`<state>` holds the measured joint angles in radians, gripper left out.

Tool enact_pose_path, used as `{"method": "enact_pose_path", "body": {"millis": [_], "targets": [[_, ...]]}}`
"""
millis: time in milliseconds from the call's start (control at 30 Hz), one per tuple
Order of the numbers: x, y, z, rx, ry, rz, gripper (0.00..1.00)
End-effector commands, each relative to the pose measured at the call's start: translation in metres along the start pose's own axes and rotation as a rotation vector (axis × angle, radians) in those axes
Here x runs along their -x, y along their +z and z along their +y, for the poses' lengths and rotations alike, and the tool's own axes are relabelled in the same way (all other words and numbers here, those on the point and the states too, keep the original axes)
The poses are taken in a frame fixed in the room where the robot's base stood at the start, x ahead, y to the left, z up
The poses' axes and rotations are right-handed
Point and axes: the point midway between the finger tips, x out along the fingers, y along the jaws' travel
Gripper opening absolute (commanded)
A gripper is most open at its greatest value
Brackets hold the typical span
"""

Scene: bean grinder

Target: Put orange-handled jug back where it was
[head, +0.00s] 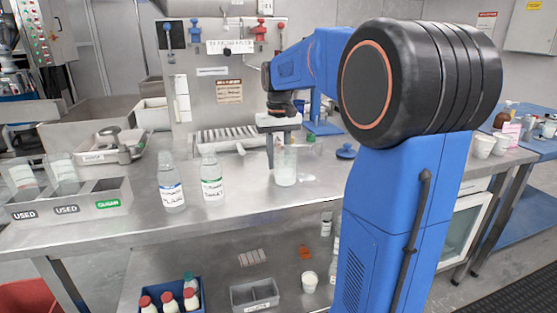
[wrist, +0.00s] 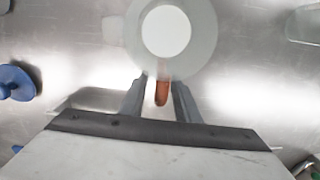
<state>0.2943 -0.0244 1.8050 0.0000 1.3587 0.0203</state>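The jug (head: 286,170) is a clear vessel standing on the steel table in front of the machine. In the wrist view I see the jug (wrist: 192,62) from above, with a white round area inside it. Its orange handle (wrist: 162,93) points towards me. My gripper (wrist: 160,90) has one finger on each side of the handle, with a narrow gap showing on both sides. In the head view my gripper (head: 279,138) reaches down at the jug's top, and the handle is mostly hidden there.
Two labelled bottles (head: 172,190) (head: 212,182) stand left of the jug. A blue round object (head: 346,152) lies to the right. The table front between bottles and jug is clear.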

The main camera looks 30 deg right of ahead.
Motion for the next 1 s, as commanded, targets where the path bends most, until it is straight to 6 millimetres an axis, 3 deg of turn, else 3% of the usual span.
{"method": "enact_pose_path", "body": {"millis": [167, 633, 800, 1000], "targets": [[0.016, -0.001, 0.000, 0.000, 0.000, 0.003, 0.29], [0.101, -0.001, 0.000, 0.000, 0.000, 0.003, 0.29], [0.117, 0.000, 0.000, 0.000, 0.000, 0.002, 0.29], [0.122, 0.000, 0.000, 0.000, 0.000, 0.000, 0.29]]}}
